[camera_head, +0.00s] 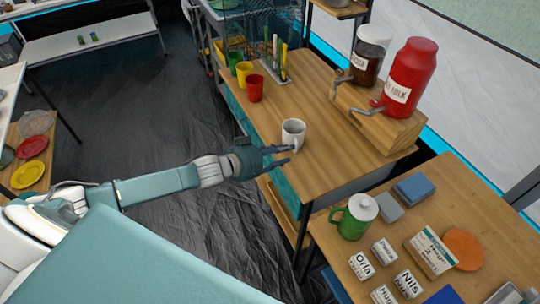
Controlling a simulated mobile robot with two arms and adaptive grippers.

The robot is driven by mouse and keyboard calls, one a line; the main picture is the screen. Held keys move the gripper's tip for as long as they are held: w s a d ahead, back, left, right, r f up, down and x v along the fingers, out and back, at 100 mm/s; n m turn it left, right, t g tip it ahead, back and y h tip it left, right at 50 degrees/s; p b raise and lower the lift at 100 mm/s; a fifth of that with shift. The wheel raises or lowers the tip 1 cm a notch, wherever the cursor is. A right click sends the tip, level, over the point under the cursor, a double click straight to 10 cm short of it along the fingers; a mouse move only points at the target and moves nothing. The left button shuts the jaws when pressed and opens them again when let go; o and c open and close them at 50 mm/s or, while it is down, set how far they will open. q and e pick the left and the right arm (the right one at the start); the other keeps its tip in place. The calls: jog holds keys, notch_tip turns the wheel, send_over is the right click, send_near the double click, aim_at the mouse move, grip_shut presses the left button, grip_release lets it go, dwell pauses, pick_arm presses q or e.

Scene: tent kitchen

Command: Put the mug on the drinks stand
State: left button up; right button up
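A white mug (293,132) stands upright on the wooden table (335,163) that also holds two drink dispensers. My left gripper (291,154) reaches in from the left at the table's left edge. Its two dark fingers are spread apart, with the upper one close below the mug. I cannot tell whether that finger touches the mug. Nothing shows between the fingers. A small wooden riser (378,118) carries the red dispenser (414,72) and the dark drink dispenser (368,60). My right gripper is not in view.
Red (255,89), yellow (244,73) and green (235,60) cups stand farther back, beside a utensil holder (274,68). A lower right table holds a green lidded jug (355,217), labelled cans (362,266) and boxes. Bare tabletop lies right of the mug.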

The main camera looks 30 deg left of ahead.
pick_arm(q)
jog(key=v, duration=0.7)
jog(key=a+f+n+y, duration=0.15)
jog(key=a+f, duration=0.35)
jog(key=f, duration=0.5)
jog(key=s+a+f+g+y, duration=0.25)
jog(key=s+f, duration=0.35)
jog(key=f, duration=0.4)
jog(key=s+a+f+g+y, duration=0.1)
jog(key=s+a+f+y, duration=0.15)
jog(key=s+f, duration=0.6)
jog(key=s+d+f+g, duration=0.2)
jog(key=s+d+f, duration=0.2)
jog(key=s+f, duration=0.3)
jog(key=s+d+f+g, duration=0.3)
jog(key=s+f, duration=0.4)
jog(key=s, duration=0.7)
jog(key=s+d+f+g, duration=0.2)
jog(key=s+d+f, duration=0.3)
jog(key=s, duration=0.5)
jog(key=shift+s+d+f+h, duration=0.25)
jog(key=shift+s+f+h, duration=0.15)
jog(key=shift+f, duration=0.6)
